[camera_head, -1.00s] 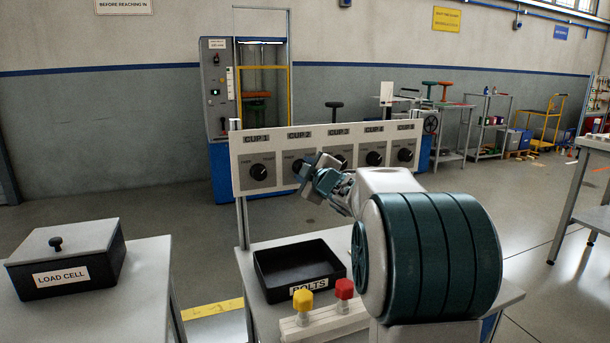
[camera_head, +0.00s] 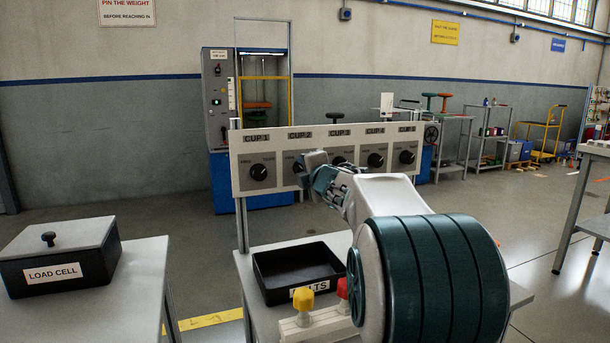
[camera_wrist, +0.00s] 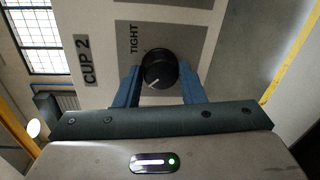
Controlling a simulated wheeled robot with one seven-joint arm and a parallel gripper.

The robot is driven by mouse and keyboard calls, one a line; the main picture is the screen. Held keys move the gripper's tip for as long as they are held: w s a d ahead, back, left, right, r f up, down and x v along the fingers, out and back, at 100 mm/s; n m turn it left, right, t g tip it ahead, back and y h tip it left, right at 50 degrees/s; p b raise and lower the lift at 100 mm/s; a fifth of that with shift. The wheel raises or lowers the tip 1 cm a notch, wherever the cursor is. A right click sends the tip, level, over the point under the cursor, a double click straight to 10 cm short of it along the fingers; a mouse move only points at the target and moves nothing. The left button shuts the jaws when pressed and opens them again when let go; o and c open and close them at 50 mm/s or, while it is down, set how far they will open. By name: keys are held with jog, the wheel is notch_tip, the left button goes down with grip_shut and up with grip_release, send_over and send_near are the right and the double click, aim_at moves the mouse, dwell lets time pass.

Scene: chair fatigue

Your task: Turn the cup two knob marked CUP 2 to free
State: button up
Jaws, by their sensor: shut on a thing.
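The CUP 2 knob (camera_wrist: 160,70) is a round black knob with a white pointer line. It is on a grey plate below the CUP 2 label (camera_wrist: 87,60) in the wrist view. The word TIGHT (camera_wrist: 134,39) is beside it, and the pointer is turned away from that word. My gripper (camera_wrist: 161,84) has a blue finger on each side of the knob and is shut on it. In the head view my gripper (camera_head: 314,172) covers most of this knob, and the white panel (camera_head: 240,185) carries the row of knobs.
The CUP 1 knob (camera_head: 259,172) is to the left, and the CUP 4 knob (camera_head: 376,160) is to the right. Below the panel are a black bolts tray (camera_head: 275,290) and a yellow button (camera_head: 303,300). A load cell box (camera_head: 55,270) stands at left.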

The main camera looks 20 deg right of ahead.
jog(key=shift+f, duration=0.1)
dwell(0.3)
jog(key=o, duration=1)
jog(key=shift+s, duration=0.1)
jog(key=s+r+p, duration=0.1)
jog(key=s+p, duration=0.1)
jog(key=s, duration=1.1)
jog(key=shift+s+r, duration=0.15)
jog(key=shift+s, duration=0.15)
